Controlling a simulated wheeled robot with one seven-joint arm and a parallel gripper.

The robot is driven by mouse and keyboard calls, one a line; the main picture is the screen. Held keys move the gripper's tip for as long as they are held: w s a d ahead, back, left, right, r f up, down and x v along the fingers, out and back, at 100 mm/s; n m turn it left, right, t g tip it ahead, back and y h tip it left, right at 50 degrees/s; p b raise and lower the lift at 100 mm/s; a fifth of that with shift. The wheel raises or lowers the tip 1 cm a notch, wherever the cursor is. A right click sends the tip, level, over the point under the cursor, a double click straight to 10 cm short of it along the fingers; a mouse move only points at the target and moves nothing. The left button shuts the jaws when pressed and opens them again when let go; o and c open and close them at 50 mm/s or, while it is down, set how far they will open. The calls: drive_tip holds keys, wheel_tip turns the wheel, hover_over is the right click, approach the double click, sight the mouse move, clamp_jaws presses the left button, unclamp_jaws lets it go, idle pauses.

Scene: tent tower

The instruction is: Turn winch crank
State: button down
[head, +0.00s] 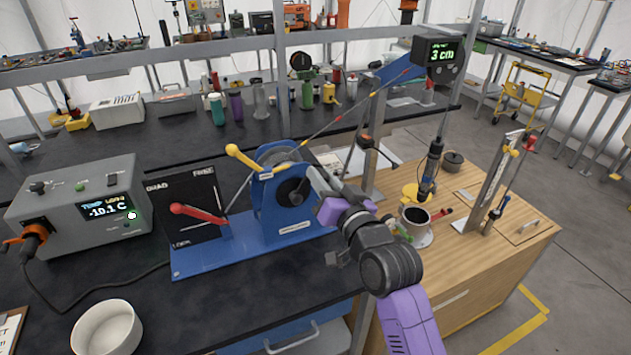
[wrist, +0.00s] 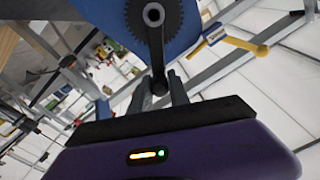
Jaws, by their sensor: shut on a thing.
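The blue winch (head: 268,215) stands on a blue base plate (head: 200,262) on the black bench. A yellow lever (head: 241,157) sticks out at its upper left; it also shows in the wrist view (wrist: 245,45). In the wrist view the dark winch crank (wrist: 155,50) runs down from a hub in front of a toothed wheel (wrist: 135,18). My gripper (wrist: 160,90) is shut on the crank's lower end, with one finger on each side. In the head view my gripper (head: 315,182) is at the winch's right side and hides most of the crank.
A black panel with a red lever (head: 198,212) is left of the winch. A grey box (head: 80,205) reads about -10.1 C. A line runs up to a 3 cm display (head: 436,54).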

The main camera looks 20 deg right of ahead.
drive_tip(key=d+f+m, duration=0.3)
drive_tip(key=f+m, duration=0.8)
drive_tip(key=m, duration=0.5)
drive_tip(key=shift+m+h+p, duration=0.3)
drive_tip(key=shift+h+p, duration=0.1)
drive_tip(key=shift+p, duration=0.05)
drive_tip(key=shift+d, duration=0.1)
drive_tip(key=c, duration=1.2)
unclamp_jaws()
drive_tip(key=shift+c, duration=0.2)
drive_tip(key=shift+r, duration=0.1)
drive_tip(key=s, duration=0.7)
drive_tip(key=shift+s, duration=0.4)
